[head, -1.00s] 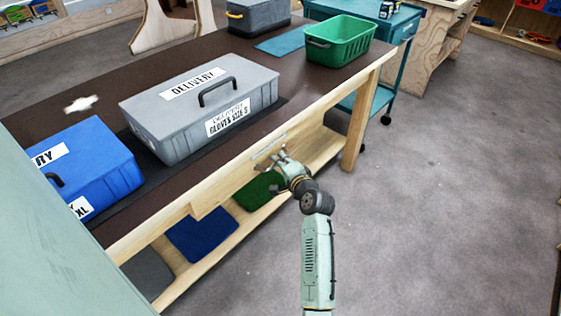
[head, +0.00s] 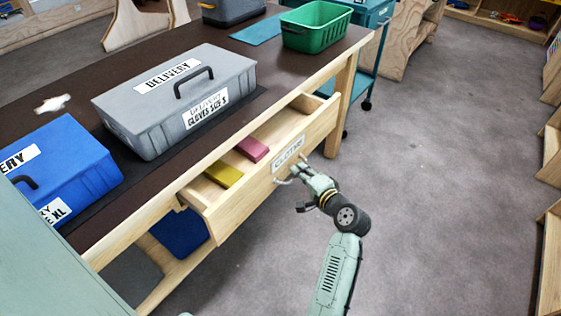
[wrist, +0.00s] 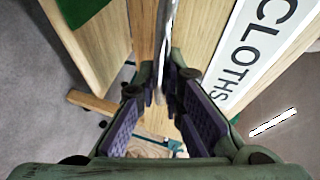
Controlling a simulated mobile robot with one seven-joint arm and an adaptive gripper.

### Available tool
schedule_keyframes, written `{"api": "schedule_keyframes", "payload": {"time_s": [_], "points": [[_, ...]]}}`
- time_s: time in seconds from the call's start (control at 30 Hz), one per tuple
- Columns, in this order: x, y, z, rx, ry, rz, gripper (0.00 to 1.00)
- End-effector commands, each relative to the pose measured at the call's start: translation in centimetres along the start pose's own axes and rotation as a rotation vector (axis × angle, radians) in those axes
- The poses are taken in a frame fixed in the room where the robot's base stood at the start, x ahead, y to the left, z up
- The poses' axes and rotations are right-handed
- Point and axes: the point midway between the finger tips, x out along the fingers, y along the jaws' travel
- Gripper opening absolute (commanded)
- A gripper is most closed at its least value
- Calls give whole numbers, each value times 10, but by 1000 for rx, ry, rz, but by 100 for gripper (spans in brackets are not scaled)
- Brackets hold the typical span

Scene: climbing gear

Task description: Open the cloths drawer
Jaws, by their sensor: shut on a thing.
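The cloths drawer (head: 240,222) stands pulled out from the front of the wooden workbench, with its inside showing. A yellow cloth (head: 223,176) and a pink cloth (head: 252,149) lie in it. Its front carries a white label reading CLOTHS (head: 288,153), which also shows large in the wrist view (wrist: 258,45). My gripper (head: 297,192) is at the drawer front, shut on the metal handle (head: 284,182). In the wrist view, the handle bar (wrist: 162,50) runs between the two purple-padded fingers (wrist: 168,95).
On the bench top (head: 60,85) are a grey delivery box (head: 150,125), a blue delivery box (head: 70,165) and a green basket (head: 318,38). A teal cart (head: 372,45) stands beyond the bench's far end. The grey floor (head: 430,190) at right is clear.

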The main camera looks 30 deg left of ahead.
Motion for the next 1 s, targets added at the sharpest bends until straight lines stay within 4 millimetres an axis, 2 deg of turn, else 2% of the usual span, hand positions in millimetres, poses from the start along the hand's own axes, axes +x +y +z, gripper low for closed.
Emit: {"api": "schedule_keyframes", "payload": {"time_s": [0.03,0.3,0.6,0.8,1.0], "points": [[-13,5,-6,-1,6,1,0],[-80,27,-34,-2,5,2,0],[-146,48,-61,-3,3,0,0],[-176,58,-74,-2,1,0,0],[-192,63,-80,-5,1,-1,0]]}}
